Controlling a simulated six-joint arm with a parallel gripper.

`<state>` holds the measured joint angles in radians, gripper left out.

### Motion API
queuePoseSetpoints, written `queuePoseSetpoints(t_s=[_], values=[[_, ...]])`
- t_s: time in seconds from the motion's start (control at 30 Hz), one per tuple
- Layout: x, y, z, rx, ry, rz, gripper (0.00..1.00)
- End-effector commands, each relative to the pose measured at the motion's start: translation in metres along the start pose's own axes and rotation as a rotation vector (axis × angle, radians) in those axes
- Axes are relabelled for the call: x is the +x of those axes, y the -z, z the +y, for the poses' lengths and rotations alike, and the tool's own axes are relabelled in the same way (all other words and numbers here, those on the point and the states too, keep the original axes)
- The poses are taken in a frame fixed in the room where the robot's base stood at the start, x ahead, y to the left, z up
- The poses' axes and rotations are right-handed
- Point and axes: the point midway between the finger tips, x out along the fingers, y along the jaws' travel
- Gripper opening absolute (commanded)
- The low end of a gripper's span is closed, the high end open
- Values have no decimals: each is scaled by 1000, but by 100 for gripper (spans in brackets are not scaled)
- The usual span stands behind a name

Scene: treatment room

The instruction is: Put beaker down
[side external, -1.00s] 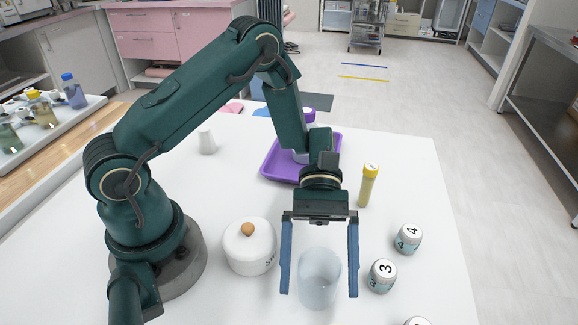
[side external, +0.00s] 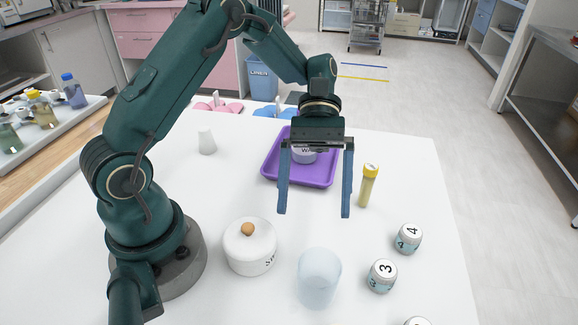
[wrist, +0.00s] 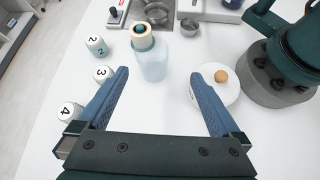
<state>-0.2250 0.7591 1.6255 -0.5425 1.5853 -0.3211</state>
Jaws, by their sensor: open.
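The beaker (side external: 319,278), a pale translucent blue cup, stands upright on the white table near the front. It also shows in the wrist view (wrist: 152,65), beyond my fingertips. My gripper (side external: 314,214) is open and empty, its two blue fingers pointing down. It hangs above and clear of the beaker, farther back in the side view. In the wrist view my gripper (wrist: 160,76) has nothing between its fingers close by.
A white lidded jar (side external: 249,246) stands left of the beaker. Numbered jars (side external: 382,276) (side external: 408,238) stand to its right. A yellow-capped tube (side external: 368,186) and a purple tray (side external: 315,176) holding a white container (side external: 303,154) are behind.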

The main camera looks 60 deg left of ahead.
Motion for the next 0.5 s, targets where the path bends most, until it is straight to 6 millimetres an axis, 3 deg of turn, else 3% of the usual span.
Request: queuePoseSetpoints(t_s=[0.2, 0.5], values=[[-10, -28, -17, 191, 71, 308, 100], [-22, -52, -47, 462, 168, 717, 100]])
